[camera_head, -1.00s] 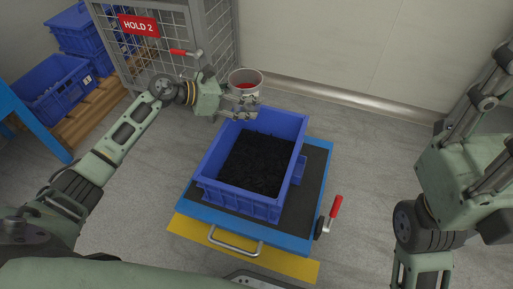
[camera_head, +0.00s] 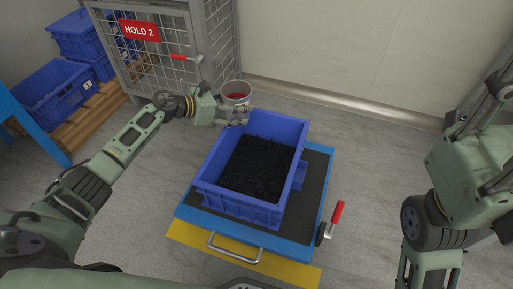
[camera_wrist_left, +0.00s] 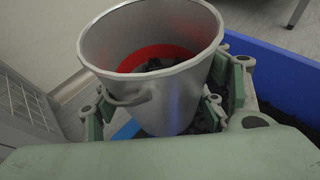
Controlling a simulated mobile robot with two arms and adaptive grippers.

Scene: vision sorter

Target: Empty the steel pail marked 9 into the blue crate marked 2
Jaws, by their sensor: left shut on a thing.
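The steel pail (camera_head: 237,90) is held upright in the head view, above and beyond the far left corner of the blue crate. My left gripper (camera_head: 233,116) is shut on it. In the left wrist view the pail (camera_wrist_left: 180,90) shows a red band inside and dark pieces at its bottom. Its mark does not show. The blue crate (camera_head: 240,209) stands on a cart and holds a layer of black pieces; its mark cannot be read. Its blue wall also shows in the left wrist view (camera_wrist_left: 270,60). My right gripper is out of view; part of my right arm shows at the right.
The cart (camera_head: 318,190) has a blue frame, dark top and red-handled lever (camera_head: 336,213). A mesh cage (camera_head: 165,50) with a HOLD 2 sign (camera_head: 139,31) stands behind my left arm. More blue crates (camera_head: 55,92) sit on a pallet at the left. Floor right of the cart is clear.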

